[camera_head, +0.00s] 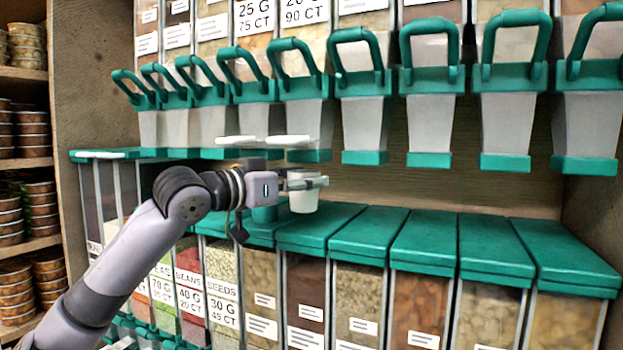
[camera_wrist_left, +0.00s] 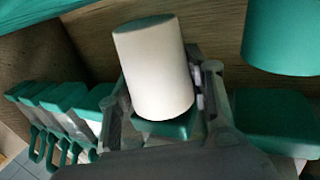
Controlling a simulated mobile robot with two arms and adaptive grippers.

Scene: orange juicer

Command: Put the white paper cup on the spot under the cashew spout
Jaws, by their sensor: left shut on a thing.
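My left gripper (camera_head: 307,182) is shut on the white paper cup (camera_head: 303,199) in the head view. It holds the cup roughly upright, in the air in front of the dispensers and just above the green lids of the lower bins. In the left wrist view the cup (camera_wrist_left: 155,68) sits between the two fingers of the gripper (camera_wrist_left: 165,105). Grey spouts with green bottoms and handles hang in a row above. I cannot tell from the labels which spout is the cashew one. The spot is not identifiable. My right gripper is not in view.
Lower bins with green lids (camera_head: 425,240) stand below the cup. A grey spout (camera_head: 363,125) hangs to the right of the cup, above its level. Bare wooden backing (camera_head: 450,188) shows between the two rows. A shelf with stacked tins (camera_head: 36,200) is at the left.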

